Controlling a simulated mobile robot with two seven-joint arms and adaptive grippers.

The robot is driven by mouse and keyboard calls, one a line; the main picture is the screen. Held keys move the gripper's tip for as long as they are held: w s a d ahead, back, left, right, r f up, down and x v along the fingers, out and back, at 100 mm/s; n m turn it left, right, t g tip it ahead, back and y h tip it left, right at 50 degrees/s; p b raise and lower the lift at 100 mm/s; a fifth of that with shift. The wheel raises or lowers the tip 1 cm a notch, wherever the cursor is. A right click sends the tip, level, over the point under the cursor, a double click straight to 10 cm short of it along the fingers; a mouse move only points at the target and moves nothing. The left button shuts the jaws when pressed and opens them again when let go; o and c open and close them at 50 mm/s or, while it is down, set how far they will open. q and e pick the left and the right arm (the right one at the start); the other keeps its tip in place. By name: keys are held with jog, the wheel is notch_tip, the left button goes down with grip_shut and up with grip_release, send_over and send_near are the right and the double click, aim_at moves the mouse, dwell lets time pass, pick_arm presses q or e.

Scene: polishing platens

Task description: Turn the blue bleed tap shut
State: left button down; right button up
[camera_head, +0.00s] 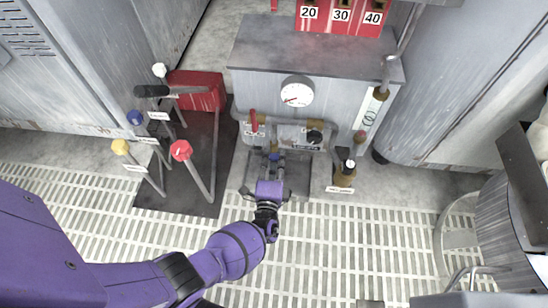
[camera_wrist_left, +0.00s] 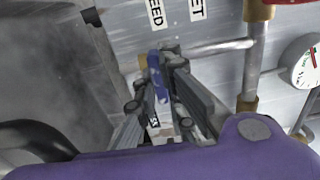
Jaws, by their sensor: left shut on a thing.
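The blue bleed tap (camera_wrist_left: 157,75) is a slim blue lever on the front of the grey cabinet. In the left wrist view it lies between the fingers of my left gripper (camera_wrist_left: 167,88), below a label whose visible part reads "EED". My left gripper is shut on it. In the head view my left gripper (camera_head: 274,162) is at the low front of the cabinet, and only a small blue part of the tap (camera_head: 275,156) shows between the fingers. The fingers hide much of the tap. My right gripper is not in view.
A pressure gauge (camera_head: 297,92) is higher up.

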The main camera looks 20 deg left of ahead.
pick_arm(q)
jog(key=c, duration=1.8)
grip_release()
jog(key=shift+c, duration=0.2)
jog(key=v, duration=0.7)
jog(key=shift+s, duration=0.3)
